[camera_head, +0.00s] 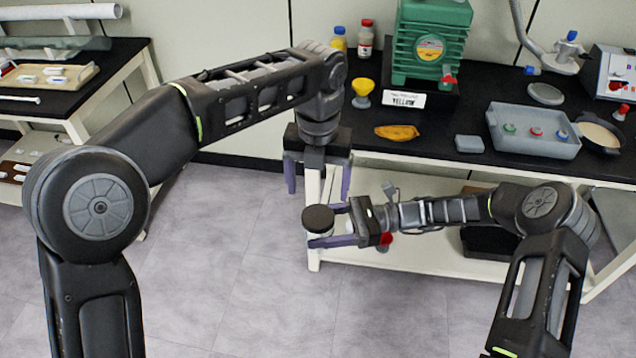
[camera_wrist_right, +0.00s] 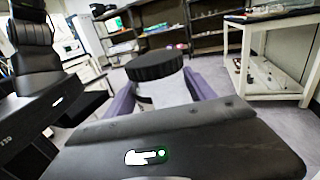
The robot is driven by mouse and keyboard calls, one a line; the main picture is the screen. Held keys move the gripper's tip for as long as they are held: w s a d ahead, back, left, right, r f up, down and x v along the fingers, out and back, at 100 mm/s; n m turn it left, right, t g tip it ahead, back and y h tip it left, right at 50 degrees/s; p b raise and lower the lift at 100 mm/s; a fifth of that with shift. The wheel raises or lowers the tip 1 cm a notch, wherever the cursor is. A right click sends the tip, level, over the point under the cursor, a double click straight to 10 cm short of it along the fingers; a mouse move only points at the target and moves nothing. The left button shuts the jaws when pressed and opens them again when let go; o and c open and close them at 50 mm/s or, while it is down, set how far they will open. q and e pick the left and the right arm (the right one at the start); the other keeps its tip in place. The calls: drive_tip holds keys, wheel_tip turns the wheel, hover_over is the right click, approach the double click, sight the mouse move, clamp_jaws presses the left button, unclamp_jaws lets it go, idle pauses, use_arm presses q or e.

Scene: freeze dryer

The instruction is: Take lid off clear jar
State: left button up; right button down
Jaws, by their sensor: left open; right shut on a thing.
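The clear jar (camera_head: 319,234) is upright between the fingers of my right gripper (camera_head: 330,226), which is shut on it. Its dark round lid (camera_head: 318,217) sits on top. In the right wrist view, the black ribbed lid (camera_wrist_right: 154,65) covers the top of the pale jar body (camera_wrist_right: 165,94), with a purple finger on each side. The jar is held in the air in front of the table. My left gripper (camera_head: 318,188) is open and empty, pointing down, just above the jar and its lid.
The black-topped table (camera_head: 440,158) stands behind my grippers. Another table (camera_head: 120,55) is at the left. Open floor lies between.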

sight(318, 216)
use_arm(q)
drive_tip(key=shift+f, duration=4)
